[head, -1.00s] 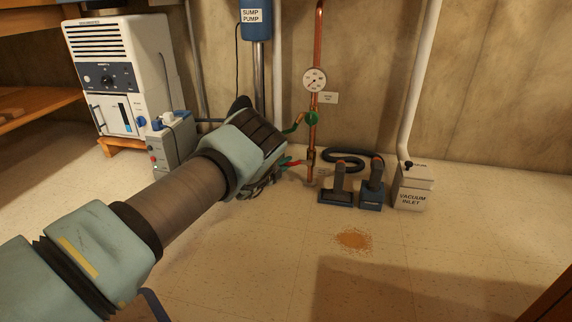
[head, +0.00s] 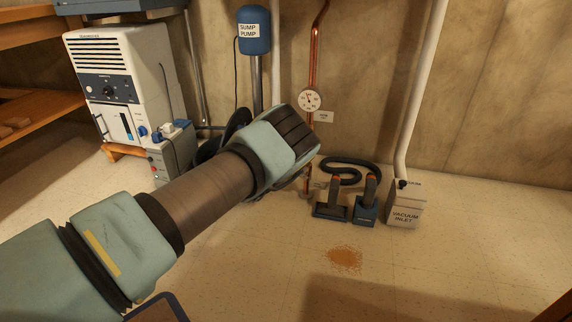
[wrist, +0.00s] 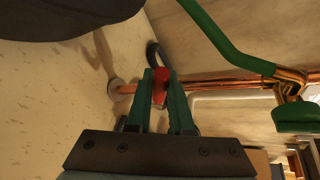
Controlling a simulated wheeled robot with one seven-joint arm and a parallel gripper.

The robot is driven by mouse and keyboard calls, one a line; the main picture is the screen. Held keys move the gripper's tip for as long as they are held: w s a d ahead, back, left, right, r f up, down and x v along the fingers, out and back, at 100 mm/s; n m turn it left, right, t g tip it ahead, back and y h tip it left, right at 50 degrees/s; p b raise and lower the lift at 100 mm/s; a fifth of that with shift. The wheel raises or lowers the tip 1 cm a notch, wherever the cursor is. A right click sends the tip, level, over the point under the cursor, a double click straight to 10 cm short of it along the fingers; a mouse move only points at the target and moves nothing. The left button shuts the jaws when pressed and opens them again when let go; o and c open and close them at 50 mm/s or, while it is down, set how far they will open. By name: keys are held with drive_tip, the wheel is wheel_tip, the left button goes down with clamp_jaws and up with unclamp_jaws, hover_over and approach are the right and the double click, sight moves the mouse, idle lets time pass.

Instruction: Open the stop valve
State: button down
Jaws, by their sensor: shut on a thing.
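In the wrist view, my gripper (wrist: 161,80) has its two green fingers closed on a red lever handle (wrist: 160,87). The lever sits by the copper pipe (wrist: 126,89), near its floor end. A second, green lever (wrist: 228,50) with a green body (wrist: 298,117) is on the same pipe, apart from my fingers. In the head view, the copper pipe (head: 314,58) runs up the wall, and my arm hides both levers and my fingers. Which lever is the stop valve, I cannot read.
A gauge (head: 310,100) and a small tag (head: 323,117) are by the pipe. Two handheld tools (head: 331,203) (head: 367,205), a dark hose (head: 343,164) and the vacuum inlet box (head: 405,210) stand to the right. A white machine (head: 112,88) is at left. Orange grit (head: 344,257) lies on open floor.

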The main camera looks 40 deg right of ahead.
drive_tip(key=shift+s+d+r+m+t+y+p, duration=0.2)
drive_tip(key=shift+s+r+m+t+y+p, duration=0.1)
drive_tip(key=shift+r+m, duration=0.2)
drive_tip(key=shift+s+d+r+m+t+y+p, duration=0.2)
drive_tip(key=shift+s+r+m+p, duration=0.1)
drive_tip(key=shift+r+m, duration=0.15)
drive_tip(key=shift+s+d+r+m+t+y, duration=0.4)
drive_tip(key=shift+s+r+m+t+y, duration=0.15)
drive_tip(key=shift+m, duration=0.3)
drive_tip(key=shift+s+d+r+m+t+y+b, duration=0.25)
drive_tip(key=shift+s+d+m+t+b, duration=0.15)
drive_tip(key=shift+s+m+t+b, duration=0.25)
drive_tip(key=shift+s+d+r+m+t+y+b, duration=0.25)
drive_tip(key=shift+s+d+m+t+b, duration=0.2)
drive_tip(key=shift+s+m+b, duration=0.3)
drive_tip(key=shift+s+d+r+m+t+y+b, duration=0.25)
drive_tip(key=shift+s+d+m+t+b, duration=0.15)
drive_tip(key=shift+s+m+t+b, duration=0.3)
drive_tip(key=c, duration=0.8)
unclamp_jaws()
drive_tip(key=shift+w, duration=0.1)
